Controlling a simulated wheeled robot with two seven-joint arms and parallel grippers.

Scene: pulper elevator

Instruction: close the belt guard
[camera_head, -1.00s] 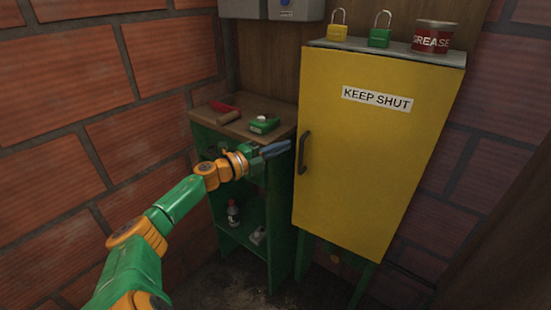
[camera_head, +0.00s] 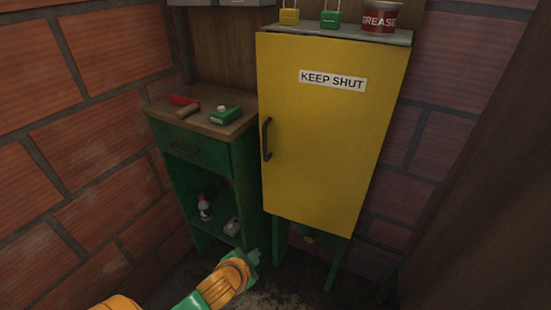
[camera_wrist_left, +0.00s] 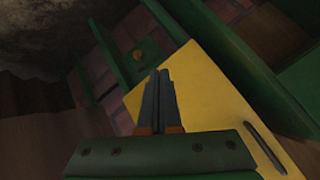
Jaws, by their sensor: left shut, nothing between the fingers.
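The belt guard is a yellow door (camera_head: 325,150) labelled KEEP SHUT, with a dark upright handle (camera_head: 266,139) at its left edge. It sits flush against its housing, with no gap that I can see. In the left wrist view the yellow panel (camera_wrist_left: 205,95) shows tilted, with the dark handle (camera_wrist_left: 266,147) at lower right. My left gripper (camera_wrist_left: 160,80) has its two fingers together with nothing between them. In the head view my left wrist (camera_head: 240,268) is low, below and left of the door, and the fingers are hardly visible there. My right gripper is not in view.
A green cabinet (camera_head: 205,160) with a wooden top stands left of the door, holding a red-and-wood tool (camera_head: 185,105) and a green box (camera_head: 225,115). Padlocks and a grease tin (camera_head: 380,17) stand on the housing. Brick walls close both sides.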

